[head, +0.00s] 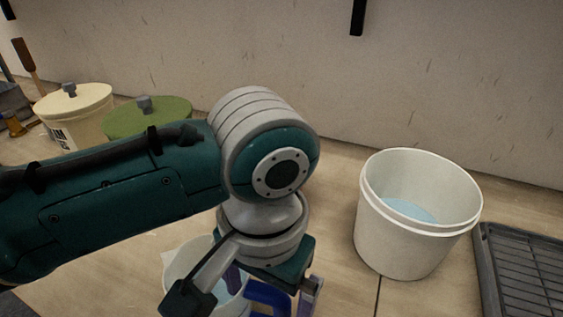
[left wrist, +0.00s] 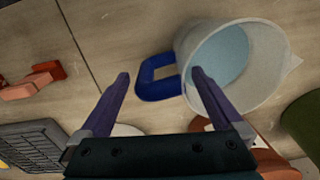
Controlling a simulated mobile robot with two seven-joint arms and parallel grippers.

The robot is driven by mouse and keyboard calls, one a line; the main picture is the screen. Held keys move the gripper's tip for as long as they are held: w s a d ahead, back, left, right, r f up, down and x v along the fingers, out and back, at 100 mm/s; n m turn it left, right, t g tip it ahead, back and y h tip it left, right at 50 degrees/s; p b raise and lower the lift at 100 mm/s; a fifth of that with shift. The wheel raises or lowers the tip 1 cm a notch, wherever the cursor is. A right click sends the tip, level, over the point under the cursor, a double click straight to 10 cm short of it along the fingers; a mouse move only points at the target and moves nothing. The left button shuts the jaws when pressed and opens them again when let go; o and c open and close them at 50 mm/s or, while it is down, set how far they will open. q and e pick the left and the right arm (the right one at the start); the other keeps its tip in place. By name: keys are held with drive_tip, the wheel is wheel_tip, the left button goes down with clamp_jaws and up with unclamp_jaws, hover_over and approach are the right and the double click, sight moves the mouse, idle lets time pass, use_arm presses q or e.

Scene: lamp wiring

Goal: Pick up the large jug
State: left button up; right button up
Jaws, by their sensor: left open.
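The large jug is white with a spout, a blue handle and pale blue inside. In the head view the jug (head: 178,262) is partly hidden behind my left arm; in the left wrist view the jug (left wrist: 275,75) is at the upper right. Its blue handle (left wrist: 154,88) points left there. My left gripper (left wrist: 160,75) is open and empty, one finger on each side of the handle in that picture. The right-hand finger overlaps the jug's rim. I cannot tell how far above the handle the fingertips are. In the head view the gripper (head: 273,286) is over the handle.
A white bucket (head: 405,245) with pale blue inside stands to the right, near a dark rack (head: 535,270). Cream (head: 88,118) and green (head: 165,112) lidded containers stand behind my left arm. A wall closes the back. The bench between jug and bucket is clear.

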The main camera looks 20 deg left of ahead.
sight(268, 316)
use_arm(q)
drive_tip(key=f, duration=0.2)
drive_tip(key=f+b, duration=0.1)
drive_tip(key=f, duration=0.1)
drive_tip(key=shift+w+a+f, duration=0.1)
drive_tip(key=shift+w+f, duration=0.1)
drive_tip(key=shift+f, duration=0.2)
drive_tip(key=shift+r, duration=0.1)
clamp_jaws()
idle(0.4)
